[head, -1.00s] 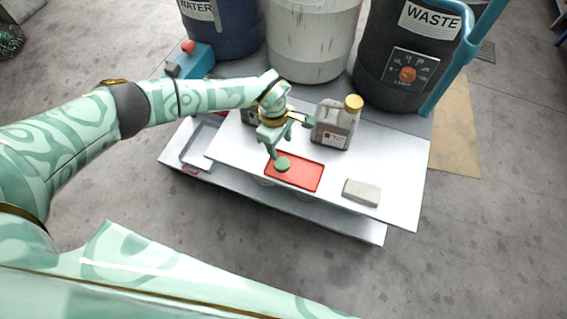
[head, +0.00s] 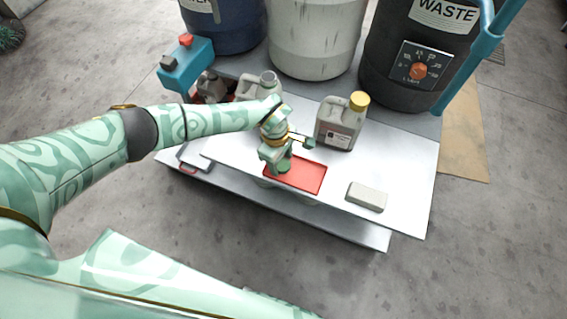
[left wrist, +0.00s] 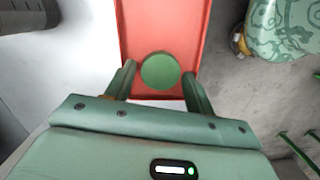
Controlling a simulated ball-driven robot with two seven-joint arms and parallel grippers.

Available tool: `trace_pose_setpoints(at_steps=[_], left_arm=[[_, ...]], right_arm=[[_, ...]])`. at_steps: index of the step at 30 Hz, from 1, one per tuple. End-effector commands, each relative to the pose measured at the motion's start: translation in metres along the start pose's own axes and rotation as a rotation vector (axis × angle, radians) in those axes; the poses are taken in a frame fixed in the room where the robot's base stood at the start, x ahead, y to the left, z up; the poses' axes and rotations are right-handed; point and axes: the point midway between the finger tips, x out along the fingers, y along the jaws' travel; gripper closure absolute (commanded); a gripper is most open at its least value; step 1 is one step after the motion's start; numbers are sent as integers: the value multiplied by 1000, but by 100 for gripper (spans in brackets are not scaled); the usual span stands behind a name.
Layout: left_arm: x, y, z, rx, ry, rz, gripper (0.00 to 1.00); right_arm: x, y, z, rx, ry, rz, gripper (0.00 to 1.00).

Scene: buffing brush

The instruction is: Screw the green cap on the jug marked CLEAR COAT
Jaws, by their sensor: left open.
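The green cap (left wrist: 160,70) lies on the red tray (left wrist: 137,30), near its end in the left wrist view. In the head view the cap (head: 284,166) is partly hidden by my left gripper (head: 276,161). In the left wrist view my left gripper (left wrist: 159,74) is open, with a finger on each side of the cap and gaps showing. A grey jug (head: 254,88) with a grey neck stands behind my left wrist, partly hidden. A jug with a yellow cap (head: 338,125) stands right of the gripper. I cannot read CLEAR COAT on any jug. My right gripper is out of view.
A pale block (head: 367,196) lies on the white bench top (head: 400,180). Large drums, one marked WASTE (head: 418,55), stand behind.

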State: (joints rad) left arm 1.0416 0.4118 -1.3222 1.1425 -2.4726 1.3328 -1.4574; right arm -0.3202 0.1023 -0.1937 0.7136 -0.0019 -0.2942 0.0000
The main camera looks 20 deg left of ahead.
Motion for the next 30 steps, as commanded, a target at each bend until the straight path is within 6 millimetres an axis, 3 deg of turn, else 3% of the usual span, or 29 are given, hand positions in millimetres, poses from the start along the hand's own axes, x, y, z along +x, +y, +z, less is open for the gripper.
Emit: trace_pose_setpoints(at_steps=[12, 15, 16, 25, 30], left_arm=[[4, 0, 0, 1, 0, 2, 46], [4, 0, 0, 1, 0, 1, 74], [4, 0, 0, 1, 0, 1, 79], [3, 0, 0, 1, 0, 2, 79], [-9, 1, 2, 2, 0, 5, 79]], right_arm=[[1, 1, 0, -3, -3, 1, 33], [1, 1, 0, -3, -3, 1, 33], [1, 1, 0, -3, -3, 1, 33], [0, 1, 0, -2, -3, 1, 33], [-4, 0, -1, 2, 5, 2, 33]])
